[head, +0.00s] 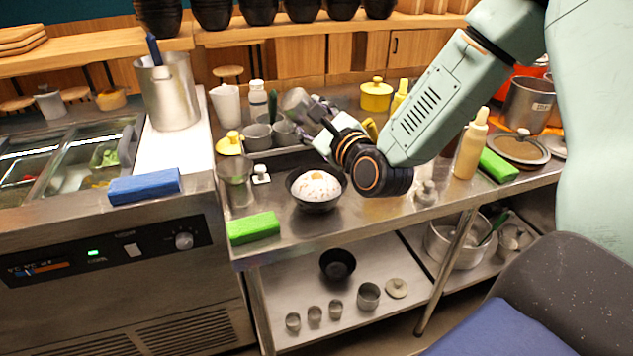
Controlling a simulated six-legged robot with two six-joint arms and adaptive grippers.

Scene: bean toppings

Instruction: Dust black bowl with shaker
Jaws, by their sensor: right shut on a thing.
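The black bowl (318,207) stands upright on the steel counter, holding a white mound with a small orange-brown patch on top. My right arm comes in from the right, and my right gripper (312,112) is shut on a grey metal shaker (295,99). The shaker is tilted and is seen up and left of the bowl, in front of some small metal cups. Its open or perforated end is too small to make out. The wrist covers the area just above and right of the bowl. My left gripper is not in view.
A green block (253,228) lies at the counter's front edge, left of the bowl. A metal cup (237,182) and small metal cups (258,137) stand nearby. Cream bottles (471,146) stand right. Another black bowl (338,264) is on the lower shelf.

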